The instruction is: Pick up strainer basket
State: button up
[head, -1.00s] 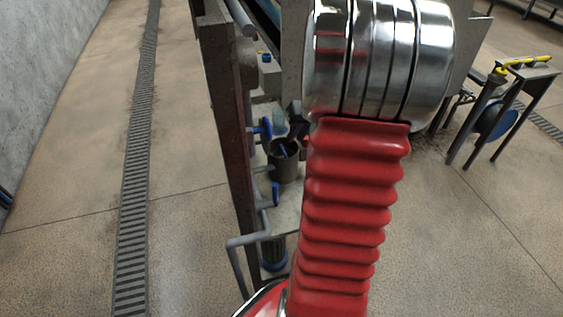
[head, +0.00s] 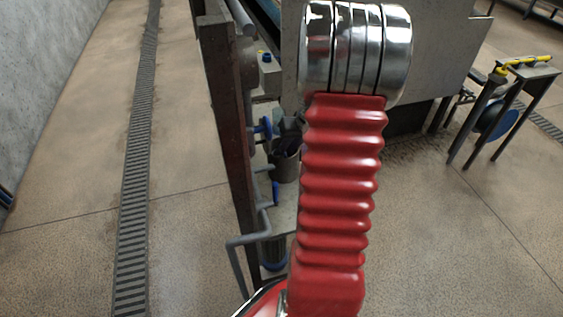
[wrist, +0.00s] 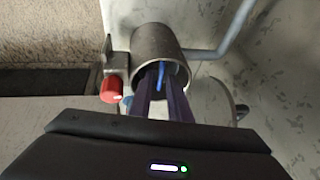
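The strainer basket shows only as a blue handle (wrist: 161,76) inside the mouth of a grey metal cylinder (wrist: 157,42) in the wrist view; its body is hidden in the cylinder. My gripper (wrist: 162,76) has its two dark fingers at the cylinder's mouth, one on each side of the handle. A narrow gap shows between the fingers, so they look open; contact with the handle cannot be told. In the head view my gripper (head: 288,140) is at the top of the cylinder (head: 285,167) and hides the handle.
A red knob (wrist: 113,89) sits on a bracket left of the cylinder. A grey pipe (wrist: 222,48) runs to its right. In the head view a rusty upright post (head: 229,120) and blue valve handles (head: 265,127) stand close on the left. Open floor lies farther left.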

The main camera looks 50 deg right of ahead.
aim_at(277, 152)
jog(key=shift+f, duration=0.1)
jog(key=shift+x, duration=2.5)
jog(key=shift+w+a, duration=0.15)
grip_shut()
